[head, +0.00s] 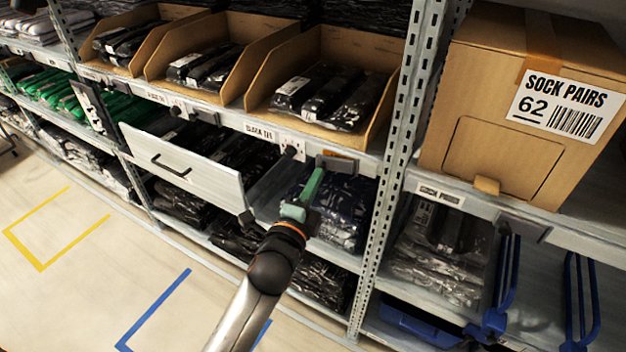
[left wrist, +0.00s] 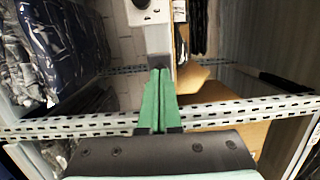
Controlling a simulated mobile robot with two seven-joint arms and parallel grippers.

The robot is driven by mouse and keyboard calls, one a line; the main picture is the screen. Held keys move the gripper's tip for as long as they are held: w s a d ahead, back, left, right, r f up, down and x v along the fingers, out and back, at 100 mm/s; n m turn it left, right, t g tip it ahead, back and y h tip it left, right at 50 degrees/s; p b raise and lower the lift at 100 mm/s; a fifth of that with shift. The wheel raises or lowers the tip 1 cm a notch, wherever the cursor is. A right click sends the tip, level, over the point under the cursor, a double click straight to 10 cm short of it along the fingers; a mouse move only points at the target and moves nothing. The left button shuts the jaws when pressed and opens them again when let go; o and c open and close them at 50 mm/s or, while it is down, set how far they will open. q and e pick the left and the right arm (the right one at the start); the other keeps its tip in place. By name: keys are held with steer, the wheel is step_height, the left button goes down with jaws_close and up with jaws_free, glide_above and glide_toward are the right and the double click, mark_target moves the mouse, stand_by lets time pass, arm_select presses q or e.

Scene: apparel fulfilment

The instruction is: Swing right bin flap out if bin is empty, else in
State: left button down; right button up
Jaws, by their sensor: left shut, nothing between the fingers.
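The right bin (head: 362,60) is an open cardboard bin on the shelf and holds several black packaged items (head: 325,95). Below its front edge, a small dark grey flap (head: 338,163) sits at the shelf lip. My left gripper (head: 312,184) has green fingers, shut and empty, with the tips just below the flap. I cannot tell if they touch it. In the left wrist view the shut green fingers (left wrist: 158,90) point at a dark grey piece (left wrist: 160,62) under a pale bracket (left wrist: 150,18). My right gripper is not in view.
A pale drawer front (head: 190,165) with a black handle stands out left of my gripper. Bagged clothing (head: 345,205) lies on the shelf below. A perforated upright (head: 392,150) stands to the right, then a sock carton (head: 480,110) and blue brackets (head: 505,275).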

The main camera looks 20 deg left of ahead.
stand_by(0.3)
arm_select(q)
steer(key=w+h+p, duration=0.1)
steer(key=w+a+m+h+p, duration=0.1)
steer(key=p, duration=0.1)
steer(key=shift+a+m, duration=0.25)
steer(key=shift+m, duration=0.05)
steer(key=shift+a, duration=0.1)
stand_by(0.4)
